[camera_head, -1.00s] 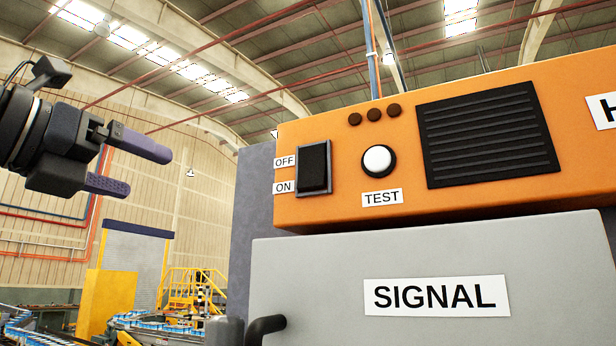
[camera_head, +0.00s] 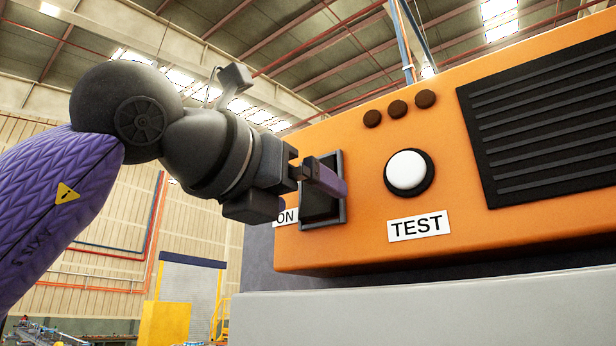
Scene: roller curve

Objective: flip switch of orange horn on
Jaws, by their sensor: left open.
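The orange horn box (camera_head: 340,245) fills the right of the view. Its black rocker switch (camera_head: 322,213) sits in a dark frame at the box's left end, partly hidden by my left gripper. The ON label (camera_head: 287,217) shows beside the switch's lower part; the OFF label is hidden behind the gripper. My right gripper is not in view.
A white button (camera_head: 407,172) marked TEST (camera_head: 418,226) and a black grille (camera_head: 540,130) are on the box to the right of the switch. A grey cabinet (camera_head: 430,310) stands below. Open hall space lies to the left.

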